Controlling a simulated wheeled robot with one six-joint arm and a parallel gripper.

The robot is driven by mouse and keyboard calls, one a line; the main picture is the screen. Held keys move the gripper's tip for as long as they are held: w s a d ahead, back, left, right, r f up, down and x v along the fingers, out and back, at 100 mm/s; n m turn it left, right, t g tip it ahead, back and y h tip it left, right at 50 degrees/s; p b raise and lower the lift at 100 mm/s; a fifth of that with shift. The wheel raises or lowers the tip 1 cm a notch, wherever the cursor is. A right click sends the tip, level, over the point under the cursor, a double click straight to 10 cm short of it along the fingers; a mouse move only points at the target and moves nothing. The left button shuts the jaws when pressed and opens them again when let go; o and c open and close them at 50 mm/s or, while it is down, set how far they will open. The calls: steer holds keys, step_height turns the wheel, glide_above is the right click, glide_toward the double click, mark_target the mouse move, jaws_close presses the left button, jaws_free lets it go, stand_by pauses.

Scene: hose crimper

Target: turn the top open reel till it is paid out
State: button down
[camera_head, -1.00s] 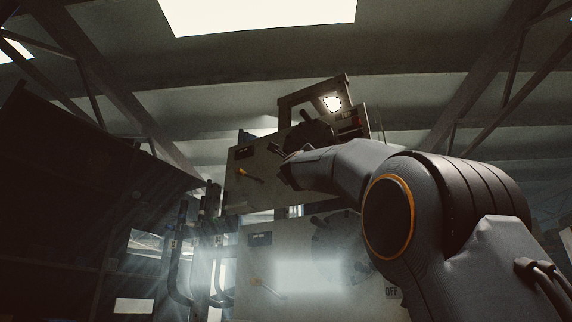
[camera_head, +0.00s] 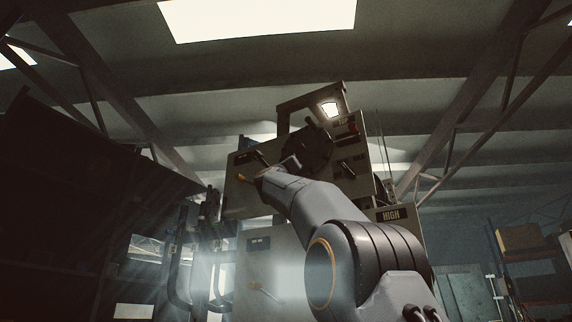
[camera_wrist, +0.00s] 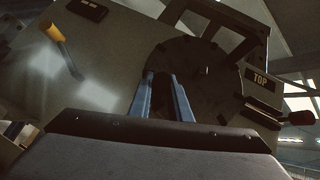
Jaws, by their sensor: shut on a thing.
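The top open reel is a dark round disc (camera_wrist: 212,88) on the upper panel of a pale cabinet, with a TOP plate (camera_wrist: 261,78) to its right in the wrist view. In the head view the reel (camera_head: 312,150) shows beyond my forearm, partly covered by it. My gripper (camera_wrist: 162,76) is at the reel's left part, its two blue-grey fingers close together on a small dark piece of the reel. The fingers hide most of that piece, so its shape is unclear. A short peg stands on the disc to the right of the fingers.
A yellow-handled lever (camera_wrist: 54,34) is left of the reel, and a red-brown handle (camera_wrist: 299,118) sits below the TOP plate. A lower panel (camera_head: 258,270) carries another yellow lever. A lit lamp (camera_head: 329,109) tops the cabinet. A HIGH sign (camera_head: 391,214) is at right.

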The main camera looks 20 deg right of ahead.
steer(key=c, duration=1.7)
jaws_free()
steer(key=shift+o, duration=0.2)
steer(key=b+v, duration=0.6)
steer(key=v, duration=0.1)
steer(key=shift+s+a+f, duration=0.2)
steer(key=shift+f, duration=0.05)
steer(key=shift+s+d, duration=0.1)
